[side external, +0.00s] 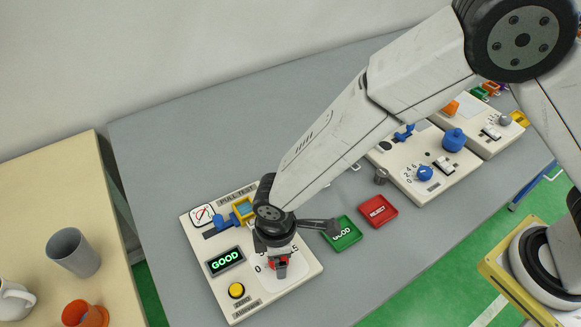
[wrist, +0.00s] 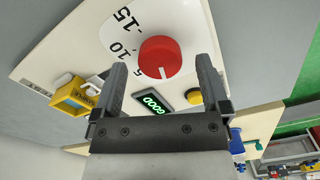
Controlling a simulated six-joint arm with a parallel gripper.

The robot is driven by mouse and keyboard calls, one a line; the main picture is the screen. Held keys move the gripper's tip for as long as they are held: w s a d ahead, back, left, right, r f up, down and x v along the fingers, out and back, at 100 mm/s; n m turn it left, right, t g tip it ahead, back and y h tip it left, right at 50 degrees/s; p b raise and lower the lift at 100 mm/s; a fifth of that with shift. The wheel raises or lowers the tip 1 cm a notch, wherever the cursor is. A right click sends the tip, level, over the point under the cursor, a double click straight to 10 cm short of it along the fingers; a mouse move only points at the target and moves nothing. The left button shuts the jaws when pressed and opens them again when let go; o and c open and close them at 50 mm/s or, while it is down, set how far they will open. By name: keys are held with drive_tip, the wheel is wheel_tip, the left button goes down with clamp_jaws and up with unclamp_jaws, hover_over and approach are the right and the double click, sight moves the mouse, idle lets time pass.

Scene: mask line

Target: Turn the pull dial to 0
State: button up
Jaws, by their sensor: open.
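The pull dial is a red round knob (wrist: 160,57) with a white pointer line, on the cream pull test panel (wrist: 60,42). The scale shows 15, 10 and 5 on its left in the wrist view. The line points down in that view, past the 5; I cannot make out a 0 there. In the side view the knob (side external: 282,262) is mostly hidden under my gripper (side external: 279,268), with a 0 visible to its left. My gripper (wrist: 161,64) is open, one finger on each side of the knob; I cannot tell whether they touch it.
The panel also has a green GOOD display (side external: 226,260), a yellow button (side external: 236,290) and a blue clamp with a yellow frame (side external: 243,208). Green (side external: 345,236) and red (side external: 378,210) trays lie to the right. Another panel (side external: 408,188) with a blue knob stands beyond.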

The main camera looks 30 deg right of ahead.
drive_tip(key=shift+r, duration=3.4)
drive_tip(key=w+d+r+m+t, duration=0.1)
drive_tip(key=d+r+m, duration=0.15)
drive_tip(key=d, duration=0.65)
drive_tip(key=w+d+r+m, duration=0.2)
drive_tip(key=d+m, duration=0.2)
drive_tip(key=d, duration=0.4)
drive_tip(key=s+d+m, duration=0.3)
drive_tip(key=d, duration=0.4)
drive_tip(key=s+d+r+m+t, duration=0.1)
drive_tip(key=s+d+m, duration=0.2)
drive_tip(key=d, duration=0.4)
drive_tip(key=shift+r+m+t, duration=0.25)
drive_tip(key=shift+m+t, duration=0.05)
drive_tip(key=shift+m, duration=0.25)
